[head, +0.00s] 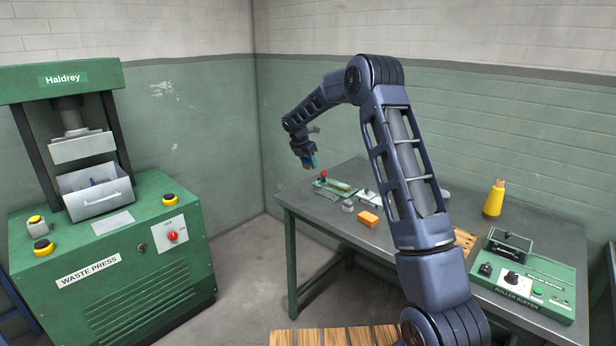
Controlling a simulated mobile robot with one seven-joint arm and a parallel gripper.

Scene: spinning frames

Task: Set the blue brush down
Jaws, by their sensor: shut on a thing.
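My gripper (309,163) is at the end of the outstretched arm, above the far left corner of the grey workbench (318,222). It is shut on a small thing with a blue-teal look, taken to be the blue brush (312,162). The brush is tiny in the head view and mostly hidden by the fingers, so its tilt cannot be told. It looks held above the bench, apart from the top.
On the bench are a green device with a red knob (335,187), a grey round tin (347,206), an orange block (369,220), a yellow bottle (494,199) and a roller buffer (526,274). A green waste press (120,262) stands left.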

